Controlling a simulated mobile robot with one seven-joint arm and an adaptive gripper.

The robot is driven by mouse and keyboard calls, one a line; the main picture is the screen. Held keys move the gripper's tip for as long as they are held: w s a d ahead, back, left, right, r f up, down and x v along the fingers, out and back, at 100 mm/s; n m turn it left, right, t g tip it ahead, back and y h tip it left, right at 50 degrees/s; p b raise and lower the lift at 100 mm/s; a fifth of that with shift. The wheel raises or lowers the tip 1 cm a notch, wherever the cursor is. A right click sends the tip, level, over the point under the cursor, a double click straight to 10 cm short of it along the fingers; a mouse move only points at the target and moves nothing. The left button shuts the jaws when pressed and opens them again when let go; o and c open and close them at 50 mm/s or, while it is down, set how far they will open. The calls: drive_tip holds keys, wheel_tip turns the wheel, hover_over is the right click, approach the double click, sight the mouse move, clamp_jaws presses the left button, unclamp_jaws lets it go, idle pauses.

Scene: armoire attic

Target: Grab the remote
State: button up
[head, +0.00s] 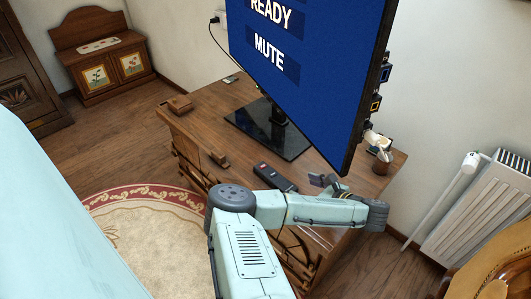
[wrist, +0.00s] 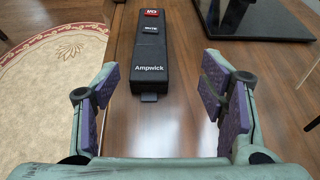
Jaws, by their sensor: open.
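The remote (head: 275,177) is a long black handset lying flat on the wooden cabinet top, in front of the television stand. In the wrist view the remote (wrist: 150,58) lies ahead of my gripper, with a red button at its far end and the word "Ampwick" at its near end. My gripper (wrist: 165,95) is open, with its purple-padded fingers apart on either side of the remote's line. In the head view my gripper (head: 328,184) is near the remote's right end, partly hidden by my arm.
A large television (head: 305,75) stands on a black base (head: 262,128) just behind the remote. Small wooden blocks (head: 218,158) sit near the cabinet's front edge. A brown cup (head: 382,163) is at the right end. A round rug (head: 145,225) lies on the floor in front.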

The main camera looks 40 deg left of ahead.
sight(278, 179)
drive_tip(key=shift+s+a+f, duration=0.15)
drive_tip(key=shift+s+a, duration=0.1)
drive_tip(key=shift+a, duration=0.2)
drive_tip(key=b, duration=0.2)
drive_tip(key=a+f+b, duration=0.1)
drive_tip(key=shift+a+f+b, duration=0.15)
drive_tip(key=shift+f+b, duration=0.1)
drive_tip(key=shift+b, duration=0.15)
drive_tip(key=b+x, duration=0.3)
drive_tip(key=b, duration=0.2)
drive_tip(key=shift+a+r+b, duration=0.15)
drive_tip(key=shift+a+b, duration=0.1)
drive_tip(key=shift+b, duration=0.05)
drive_tip(key=shift+a+r, duration=0.15)
drive_tip(key=shift+a, duration=0.35)
drive_tip(key=x, duration=0.3)
drive_tip(key=shift+s+a+p, duration=0.2)
drive_tip(key=shift+a+p, duration=0.1)
drive_tip(key=shift+p, duration=0.1)
drive_tip(key=shift+w+a+f, duration=0.1)
drive_tip(key=shift+a+f, duration=0.25)
drive_tip(key=shift+a, duration=0.1)
drive_tip(key=shift+c, duration=0.4)
drive_tip(key=c, duration=1.2)
